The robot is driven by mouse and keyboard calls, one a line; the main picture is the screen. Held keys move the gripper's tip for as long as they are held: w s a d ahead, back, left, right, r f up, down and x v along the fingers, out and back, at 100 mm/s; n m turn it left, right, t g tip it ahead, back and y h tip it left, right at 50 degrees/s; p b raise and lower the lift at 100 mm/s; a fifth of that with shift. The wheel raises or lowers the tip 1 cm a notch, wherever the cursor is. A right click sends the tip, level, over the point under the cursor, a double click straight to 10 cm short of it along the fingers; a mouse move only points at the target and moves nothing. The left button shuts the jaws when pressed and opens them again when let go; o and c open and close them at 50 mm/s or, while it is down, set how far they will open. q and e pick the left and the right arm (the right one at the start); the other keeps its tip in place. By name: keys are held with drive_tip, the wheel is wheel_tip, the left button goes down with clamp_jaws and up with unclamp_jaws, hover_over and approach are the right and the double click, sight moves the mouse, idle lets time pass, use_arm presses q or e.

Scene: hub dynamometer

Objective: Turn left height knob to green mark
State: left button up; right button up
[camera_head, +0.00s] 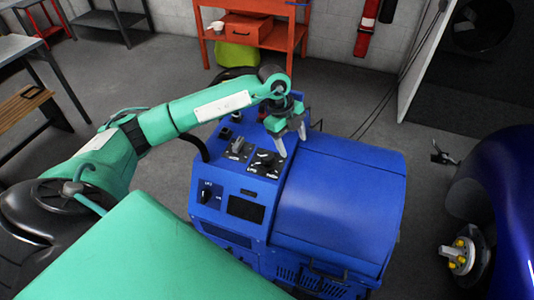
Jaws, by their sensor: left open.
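The blue dynamometer machine (338,205) stands in the middle of the view. I cannot tell for sure which one is the left height knob, and a green mark is too small to make out. My left gripper (291,144) is open, pointing down over the machine's top, just right of and above the right control. It holds nothing, and I cannot tell whether a fingertip touches anything. My right gripper is out of view.
A black rotary switch (206,195) and a dark screen (245,209) are on the machine's front. A blue rounded body with a wheel hub (460,256) is at the right. An orange bench (257,31) stands behind. Bare floor lies between the machine and the blue body.

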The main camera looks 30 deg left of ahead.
sight(267, 155)
use_arm(q)
drive_tip(key=a+r+n+y, duration=0.2)
drive_tip(key=a+n+y, duration=0.15)
drive_tip(key=a, duration=0.55)
drive_tip(key=shift+m+g, duration=0.3)
drive_tip(key=shift+m, duration=0.25)
drive_tip(key=f+p, duration=0.1)
drive_tip(key=f, duration=0.3)
drive_tip(key=f+p, duration=0.1)
drive_tip(key=f, duration=0.4)
drive_tip(key=f+p, duration=0.1)
drive_tip(key=f, duration=0.4)
drive_tip(key=shift+w, duration=0.25)
drive_tip(key=c, duration=1)
